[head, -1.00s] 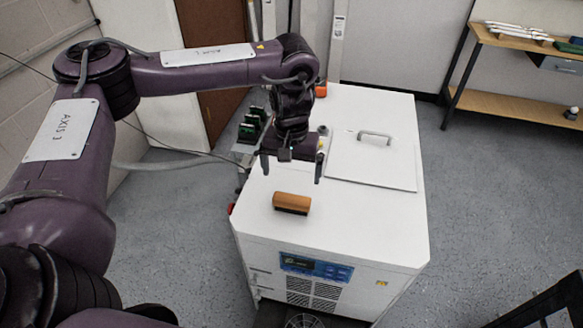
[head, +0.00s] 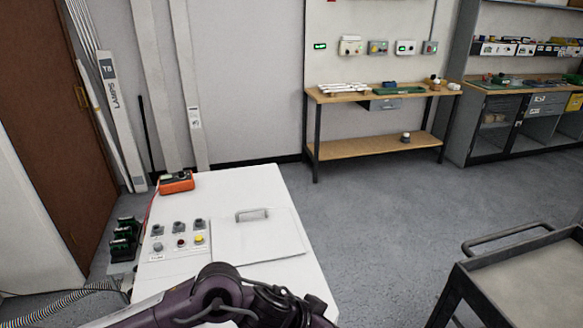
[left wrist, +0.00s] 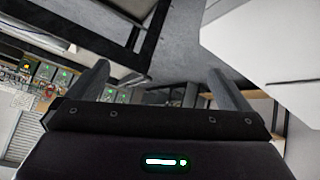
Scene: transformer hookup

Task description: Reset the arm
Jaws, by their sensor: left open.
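My left arm shows as purple links at the bottom of the head view, in front of the white cabinet (head: 240,178). Its gripper is out of the head view. In the left wrist view my left gripper (left wrist: 160,85) is open, with its two grey fingers wide apart and nothing between them. The white cabinet's edge also shows at the upper right of that view (left wrist: 275,50). My right gripper is in neither view.
On the cabinet are an orange meter (head: 176,182), several knobs and buttons, and a lid with a handle (head: 253,213). A grey cart (head: 530,275) stands at lower right. A wooden workbench (head: 380,148) is at the back. Open floor lies between.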

